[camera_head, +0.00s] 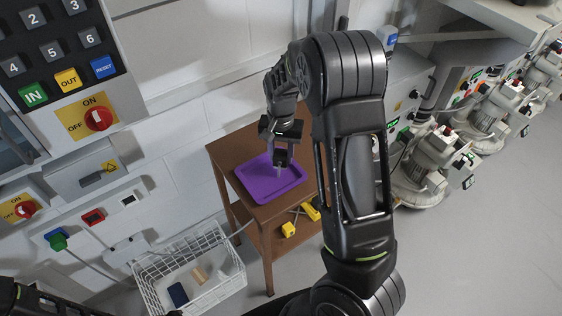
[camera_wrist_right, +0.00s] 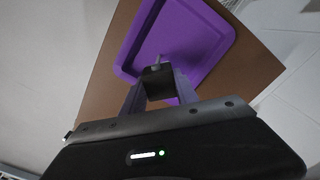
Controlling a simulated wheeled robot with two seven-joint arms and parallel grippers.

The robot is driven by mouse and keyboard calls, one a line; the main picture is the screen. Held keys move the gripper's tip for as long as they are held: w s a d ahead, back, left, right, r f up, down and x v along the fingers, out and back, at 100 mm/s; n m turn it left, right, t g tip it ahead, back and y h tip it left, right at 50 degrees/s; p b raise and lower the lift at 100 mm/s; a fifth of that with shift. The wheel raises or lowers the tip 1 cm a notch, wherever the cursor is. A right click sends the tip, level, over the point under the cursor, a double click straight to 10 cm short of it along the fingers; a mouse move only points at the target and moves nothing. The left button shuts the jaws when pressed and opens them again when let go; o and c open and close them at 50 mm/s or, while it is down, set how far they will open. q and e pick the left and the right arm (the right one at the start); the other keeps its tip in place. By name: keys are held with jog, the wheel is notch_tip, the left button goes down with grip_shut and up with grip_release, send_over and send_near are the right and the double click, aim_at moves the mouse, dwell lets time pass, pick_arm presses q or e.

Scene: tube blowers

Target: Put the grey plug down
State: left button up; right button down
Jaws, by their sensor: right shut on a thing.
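My right gripper (camera_head: 281,152) is shut on the grey plug (camera_wrist_right: 158,84), a dark block with a light metal pin, held between the two fingers. In the head view the plug (camera_head: 280,161) hangs pin-down over the purple tray (camera_head: 256,191), inside the rim's outline. I cannot tell whether the pin touches the tray floor. The purple tray also shows in the right wrist view (camera_wrist_right: 205,50) and looks empty otherwise. Dark parts of my left arm show at the bottom left of the head view, but its gripper does not.
The tray lies on a brown table (camera_head: 225,152) with yellow items (camera_head: 289,229) on its lower shelf. A white wire basket (camera_head: 165,262) stands to the left. A green plug (camera_head: 59,242) sits on the wall panel. Blowers (camera_head: 425,160) stand at the right.

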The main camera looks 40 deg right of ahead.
aim_at(281, 162)
jog(key=shift+f, duration=1.8)
jog(key=c, duration=1.2)
grip_release()
notch_tip(281, 162, up, 12)
jog(key=shift+r+b, duration=0.1)
jog(key=shift+b, duration=0.5)
jog(key=shift+s, duration=0.1)
